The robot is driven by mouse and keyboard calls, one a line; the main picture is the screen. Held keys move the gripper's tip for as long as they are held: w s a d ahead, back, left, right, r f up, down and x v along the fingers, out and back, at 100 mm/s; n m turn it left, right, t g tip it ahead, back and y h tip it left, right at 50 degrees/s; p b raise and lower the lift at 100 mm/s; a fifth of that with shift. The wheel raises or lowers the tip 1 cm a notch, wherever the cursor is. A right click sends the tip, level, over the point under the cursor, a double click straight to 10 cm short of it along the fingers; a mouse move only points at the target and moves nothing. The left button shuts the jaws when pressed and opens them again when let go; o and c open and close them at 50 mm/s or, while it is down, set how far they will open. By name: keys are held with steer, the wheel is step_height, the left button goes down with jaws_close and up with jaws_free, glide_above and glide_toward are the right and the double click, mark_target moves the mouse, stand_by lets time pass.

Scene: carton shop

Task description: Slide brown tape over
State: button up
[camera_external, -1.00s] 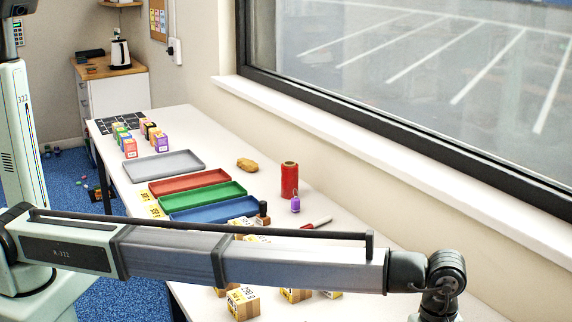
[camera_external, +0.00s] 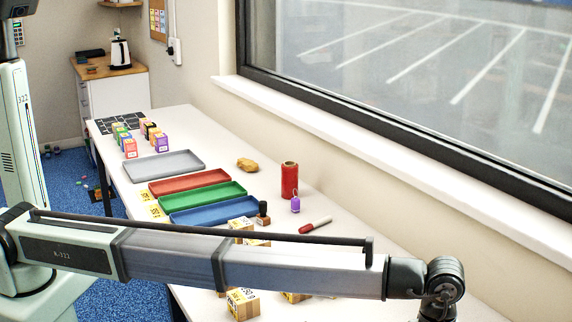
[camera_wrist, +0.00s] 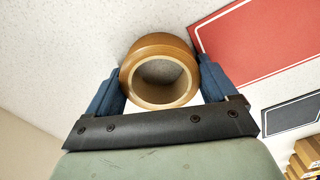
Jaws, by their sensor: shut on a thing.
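The brown tape (camera_wrist: 160,72) is a roll with a brown outside, a paler inner ring and an open middle. In the wrist view it sits between the two blue fingers of my gripper (camera_wrist: 158,68), which is shut on its outer sides. I cannot tell whether the roll touches the table. In the external view my arm crosses the front, and my gripper and the tape are out of sight past the bottom edge.
A white-edged red area (camera_wrist: 265,40) lies beside the right finger, with a dark panel (camera_wrist: 292,115) and cartons (camera_wrist: 305,158) farther right. In the external view, cartons (camera_external: 242,303), a red-and-white marker (camera_external: 315,225), a blue tray (camera_external: 215,211) and a red roll (camera_external: 289,180) stand on the table.

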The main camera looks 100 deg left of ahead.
mark_target(362, 321)
steer(key=shift+s+a, duration=7.05)
steer(key=shift+c, duration=0.2)
steer(key=o, duration=0.9)
steer(key=shift+c, duration=0.2)
steer(key=shift+r, duration=0.15)
step_height(362, 321, up, 14)
steer(key=shift+f, duration=0.25)
